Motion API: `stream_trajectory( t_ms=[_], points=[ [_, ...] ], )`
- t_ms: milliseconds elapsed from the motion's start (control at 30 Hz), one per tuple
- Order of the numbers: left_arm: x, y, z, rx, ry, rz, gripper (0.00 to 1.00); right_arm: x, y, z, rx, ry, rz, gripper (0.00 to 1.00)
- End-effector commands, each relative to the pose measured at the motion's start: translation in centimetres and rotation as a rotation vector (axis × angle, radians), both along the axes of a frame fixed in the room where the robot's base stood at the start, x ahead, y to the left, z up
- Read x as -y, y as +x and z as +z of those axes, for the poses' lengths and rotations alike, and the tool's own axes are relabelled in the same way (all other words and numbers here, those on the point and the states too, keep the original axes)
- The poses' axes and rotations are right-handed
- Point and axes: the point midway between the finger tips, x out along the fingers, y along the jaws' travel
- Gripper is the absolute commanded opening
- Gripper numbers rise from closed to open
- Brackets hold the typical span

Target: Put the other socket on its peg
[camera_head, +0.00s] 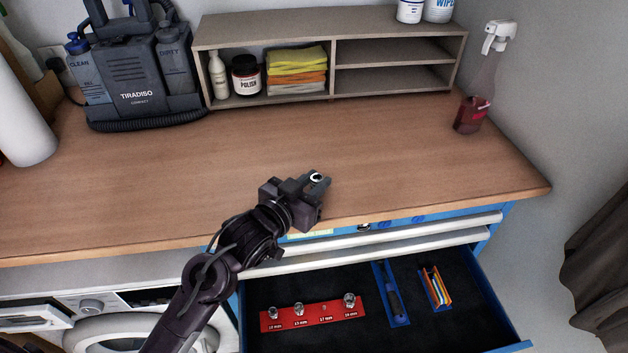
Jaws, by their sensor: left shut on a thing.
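My left gripper (318,183) is shut on a small shiny socket (316,177), held above the front part of the wooden worktop. The socket's round open end faces up toward the camera; the fingers hide much of the rest. The red socket rail (311,316) lies in the open drawer below. Silver sockets stand at its first position (272,313), second position (298,309) and fourth position (349,299) from the left. The third position (324,309) shows only a small peg, with a label that seems to read 17 mm. My right gripper is out of view.
The open blue drawer (510,346) also holds a blue tray with a dark tool (394,302) and a blue holder with coloured items (435,287). The worktop (400,150) is largely clear. A shelf (398,33), a cleaning machine (135,75) and a spray bottle (475,100) stand behind.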

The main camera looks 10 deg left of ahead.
Motion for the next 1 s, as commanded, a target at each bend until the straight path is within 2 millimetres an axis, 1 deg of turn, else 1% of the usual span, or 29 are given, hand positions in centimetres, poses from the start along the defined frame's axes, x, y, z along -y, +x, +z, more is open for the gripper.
stream_trajectory(
  t_ms=[200,333,367,500,733,867,900,1000],
  points=[
    [0.0,0.0,0.0,0.001,0.000,0.000,0.00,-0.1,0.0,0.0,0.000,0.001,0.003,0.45],
    [0.0,0.0,-0.4,0.001,0.000,0.000,0.00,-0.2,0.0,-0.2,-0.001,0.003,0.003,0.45],
    [0.0,0.0,-0.3,0.001,0.000,0.000,0.26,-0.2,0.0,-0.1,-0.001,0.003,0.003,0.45],
    [0.0,0.0,-0.3,0.000,0.000,0.000,0.44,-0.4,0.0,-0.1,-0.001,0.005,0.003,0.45],
    [0.0,0.0,-0.3,0.000,0.001,0.000,0.44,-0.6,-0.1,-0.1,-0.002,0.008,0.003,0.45],
    [0.0,-0.1,0.2,0.000,0.001,0.000,0.44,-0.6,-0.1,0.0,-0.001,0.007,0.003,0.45],
    [-0.2,-0.5,-0.1,-0.001,0.002,0.000,0.44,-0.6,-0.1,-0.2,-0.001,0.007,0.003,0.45],
    [-0.8,-1.9,0.0,-0.001,0.003,0.000,0.44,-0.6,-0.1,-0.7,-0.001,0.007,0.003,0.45]
  ],
)
